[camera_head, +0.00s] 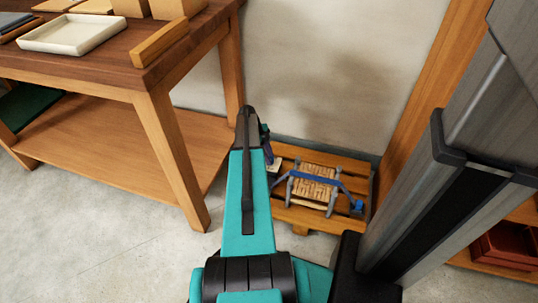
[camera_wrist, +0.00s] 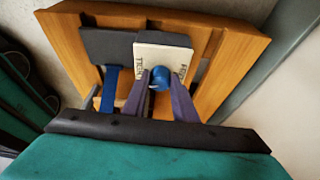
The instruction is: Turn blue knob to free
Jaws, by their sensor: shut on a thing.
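The blue knob (camera_wrist: 161,78) sits on a white label plate (camera_wrist: 163,56) in the wrist view. The plate carries small sideways words, apparently TRIM on the left and FREE on the right. My gripper (camera_wrist: 161,82) has its two grey-purple fingers on either side of the knob and is shut on it. A small pale mark shows on the knob's lower left, but its exact pointing is hard to tell. In the head view the white plate (camera_head: 275,165) shows just right of my gripper (camera_head: 267,150), and the knob is mostly hidden.
The plate is on a low slatted wooden bench (camera_head: 292,213) against the wall. A woven bark panel (camera_head: 314,186) in a grey frame with a blue bar lies on it. A wooden table (camera_head: 115,85) stands close left. A dark block (camera_wrist: 107,47) sits left of the plate.

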